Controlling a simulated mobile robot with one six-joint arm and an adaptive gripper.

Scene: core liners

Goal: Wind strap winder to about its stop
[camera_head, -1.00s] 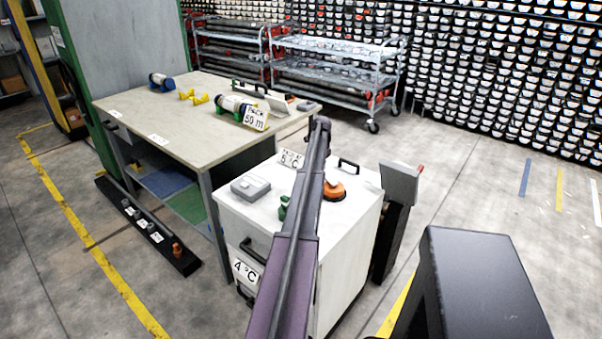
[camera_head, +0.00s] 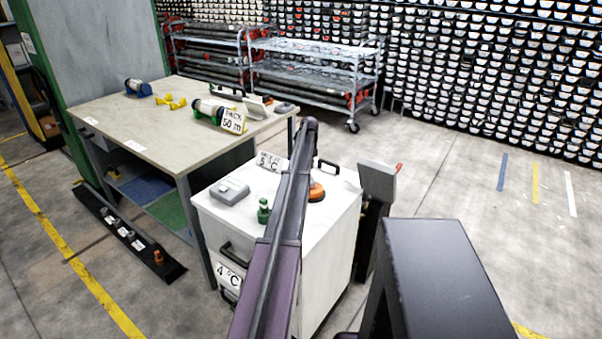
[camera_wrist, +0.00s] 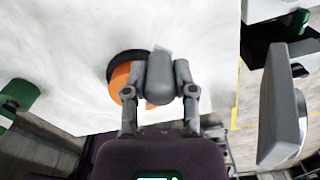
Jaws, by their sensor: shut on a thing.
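The strap winder appears to be the round orange thing (camera_head: 317,192) on the white cabinet top, partly hidden behind my arm. In the wrist view its orange and black disc (camera_wrist: 119,77) lies at the left side of my gripper (camera_wrist: 160,78). The fingers are shut around a rounded grey piece at the disc's right edge. I cannot tell whether this piece is the winder's handle, and any stop is not visible. In the head view my arm hides the gripper.
The white cabinet (camera_head: 340,222) also bears a grey box (camera_head: 229,191) and a green object (camera_head: 263,211). A grey-headed post (camera_head: 377,180) stands close at its right, also in the wrist view (camera_wrist: 283,105). A workbench (camera_head: 150,120) is at left.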

